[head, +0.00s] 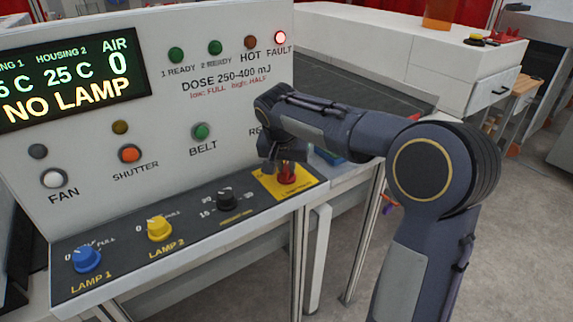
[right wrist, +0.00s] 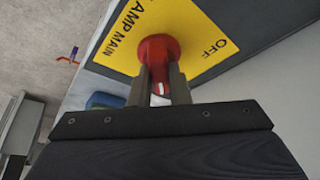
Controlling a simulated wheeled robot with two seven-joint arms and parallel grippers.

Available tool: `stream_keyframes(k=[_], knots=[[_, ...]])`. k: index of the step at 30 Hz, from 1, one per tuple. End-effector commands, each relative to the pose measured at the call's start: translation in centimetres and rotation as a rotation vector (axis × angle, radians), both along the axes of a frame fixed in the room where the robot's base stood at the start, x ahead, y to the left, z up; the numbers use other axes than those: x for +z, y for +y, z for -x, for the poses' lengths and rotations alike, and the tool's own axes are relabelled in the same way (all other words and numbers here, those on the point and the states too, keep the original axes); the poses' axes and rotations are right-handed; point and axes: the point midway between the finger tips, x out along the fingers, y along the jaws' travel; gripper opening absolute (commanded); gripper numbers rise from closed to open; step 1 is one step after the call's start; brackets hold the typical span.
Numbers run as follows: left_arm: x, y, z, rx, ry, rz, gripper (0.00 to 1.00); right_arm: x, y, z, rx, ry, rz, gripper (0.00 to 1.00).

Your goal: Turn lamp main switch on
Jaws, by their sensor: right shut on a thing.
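The lamp main switch is a red rotary knob (head: 287,176) on a yellow plate (head: 306,181) at the right end of the sloped control shelf. In the right wrist view the red knob (right wrist: 157,52) stands on the yellow plate (right wrist: 203,30), which shows "AMP MAIN" and "OFF". My right gripper (right wrist: 160,88) has its two fingers closed around the knob's grip. In the head view my right gripper (head: 283,163) reaches down onto the knob from above, and my wrist hides part of the panel behind. My left gripper is not in view.
The display (head: 70,82) reads "NO LAMP" and the red FAULT light (head: 280,38) is lit. A blue LAMP 1 knob (head: 86,260), a yellow LAMP 2 knob (head: 159,228) and a black knob (head: 225,197) stand left along the shelf. A conveyor (head: 350,84) lies behind.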

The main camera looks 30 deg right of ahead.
Motion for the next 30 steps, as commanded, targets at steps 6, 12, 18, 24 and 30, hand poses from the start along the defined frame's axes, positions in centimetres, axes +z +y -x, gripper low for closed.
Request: stream_keyframes(k=[6,12,18,24,30], knots=[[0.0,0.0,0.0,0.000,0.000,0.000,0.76,0.1,-0.1,0.0,-0.003,-0.004,0.000,0.00],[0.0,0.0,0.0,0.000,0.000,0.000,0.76,0.1,-0.1,0.0,-0.002,-0.003,0.000,0.33],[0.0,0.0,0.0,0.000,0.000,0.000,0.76,0.0,0.0,0.0,-0.001,-0.002,-0.001,0.38],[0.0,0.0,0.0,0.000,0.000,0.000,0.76,0.6,0.1,0.1,0.000,-0.003,0.000,0.38],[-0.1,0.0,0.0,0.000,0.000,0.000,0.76,3.6,1.0,1.0,0.001,-0.005,-0.001,0.38]])
